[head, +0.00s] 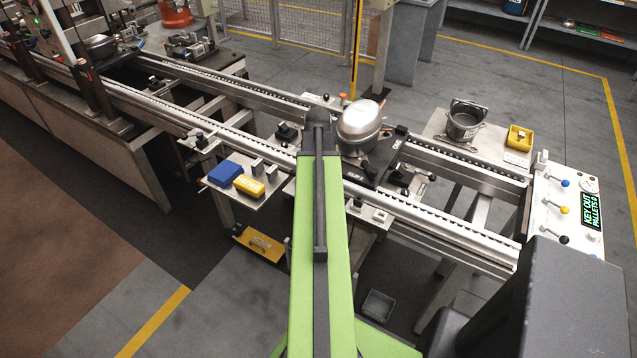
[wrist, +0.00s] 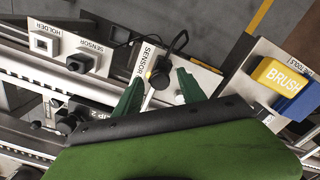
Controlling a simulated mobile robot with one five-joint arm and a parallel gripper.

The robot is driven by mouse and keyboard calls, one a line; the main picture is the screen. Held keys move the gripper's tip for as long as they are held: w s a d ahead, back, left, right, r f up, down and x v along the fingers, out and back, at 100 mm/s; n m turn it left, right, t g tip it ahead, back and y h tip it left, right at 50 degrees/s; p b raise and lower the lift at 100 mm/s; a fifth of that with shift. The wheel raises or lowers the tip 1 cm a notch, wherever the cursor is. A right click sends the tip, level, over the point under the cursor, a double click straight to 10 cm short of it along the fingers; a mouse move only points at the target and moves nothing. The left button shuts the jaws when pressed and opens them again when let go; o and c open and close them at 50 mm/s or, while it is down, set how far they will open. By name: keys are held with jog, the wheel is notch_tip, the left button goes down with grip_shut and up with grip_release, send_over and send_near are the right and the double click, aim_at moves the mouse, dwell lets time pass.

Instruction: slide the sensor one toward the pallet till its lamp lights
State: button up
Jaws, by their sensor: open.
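In the wrist view, my gripper (wrist: 160,92) is open, with one green finger on each side of a dark sensor head (wrist: 160,76) that has a yellow part and a black cable. The sensor sits by a white plate labelled SENSOR (wrist: 143,62). I cannot tell whether the fingers touch it. No lit lamp is discernible on it. In the head view, the dark pallet (head: 383,178) stands on the rails under a silver compressor (head: 361,122). My green arm hides the gripper and the sensor there.
A yellow BRUSH block (wrist: 281,77) lies to the right. In the head view, a control panel (head: 566,212) with levers stands at the right.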

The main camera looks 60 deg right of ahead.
notch_tip(320, 180, up, 17)
jog(key=p, duration=1.6)
jog(key=shift+f, duration=0.1)
